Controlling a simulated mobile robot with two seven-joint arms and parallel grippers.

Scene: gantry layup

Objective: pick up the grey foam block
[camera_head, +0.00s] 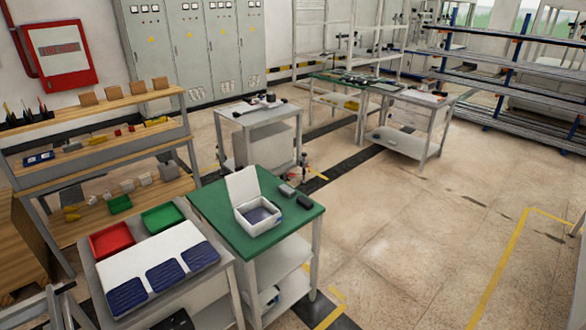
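A small grey block (287,190), which looks like the grey foam block, lies on the green-topped table (222,212) near its far right edge. A similar, darker block (304,202) lies just in front of it, close to the table's right corner. They are too small for me to tell their material. Neither of my grippers shows in the head view.
An open white box (260,217) with its lid raised stands left of the blocks. A grey table (217,278) at front left holds red (112,240) and green (162,217) bins and blue pads (167,275). The floor (420,240) on the right is clear.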

